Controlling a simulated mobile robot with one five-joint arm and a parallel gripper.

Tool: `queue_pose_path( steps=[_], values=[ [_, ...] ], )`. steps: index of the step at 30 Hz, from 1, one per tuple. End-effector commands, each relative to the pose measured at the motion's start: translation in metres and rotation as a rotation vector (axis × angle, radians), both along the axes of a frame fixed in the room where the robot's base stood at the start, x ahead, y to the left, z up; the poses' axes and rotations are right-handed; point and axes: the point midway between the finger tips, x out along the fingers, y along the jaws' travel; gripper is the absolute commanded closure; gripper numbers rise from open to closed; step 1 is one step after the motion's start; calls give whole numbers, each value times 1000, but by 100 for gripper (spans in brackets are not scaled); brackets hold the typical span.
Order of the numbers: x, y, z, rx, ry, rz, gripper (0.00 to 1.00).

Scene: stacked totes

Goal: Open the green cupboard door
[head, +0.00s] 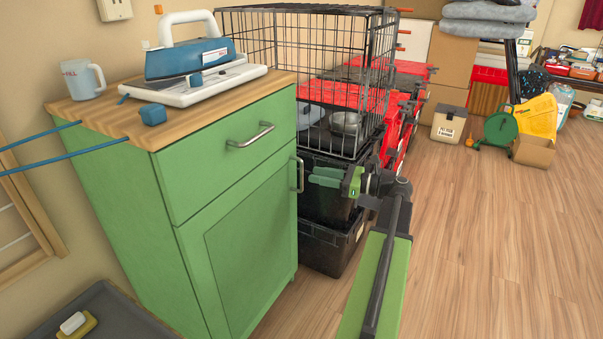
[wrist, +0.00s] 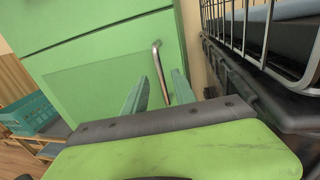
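The green cupboard (head: 140,200) stands at the left, with a drawer above and a green door (head: 240,245) below. The door is closed flush with the front. Its upright silver handle (head: 299,174) is near the door's top right edge. My gripper (head: 318,176) is just right of the handle, at about its height. In the wrist view my gripper's two green fingers (wrist: 161,80) are apart and empty, pointing at the door. The handle (wrist: 158,68) shows between them in that view; its lower end lies between the fingers. I cannot tell whether they touch it.
A black wire cage (head: 310,80) stands on black totes (head: 325,245) right beside the cupboard, close to my gripper. An iron (head: 187,58) and a mug (head: 83,79) are on the cupboard top. A grey tray (head: 105,310) lies at lower left. The wooden floor (head: 490,240) at right is clear.

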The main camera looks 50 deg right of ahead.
Motion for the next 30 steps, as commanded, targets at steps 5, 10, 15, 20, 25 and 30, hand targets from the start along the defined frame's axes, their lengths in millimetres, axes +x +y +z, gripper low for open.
queue_pose_path(
  steps=[5, 10, 15, 20, 25, 30],
  values=[
    [35, 17, 0, 0, 0, 2, 68],
    [52, 24, 0, 0, 0, 1, 68],
    [55, 26, 0, 0, 0, 0, 68],
    [55, 26, 0, 0, 0, 0, 69],
    [55, 26, 0, 0, 0, 0, 91],
    [55, 26, 0, 0, 0, 0, 100]
  ],
)
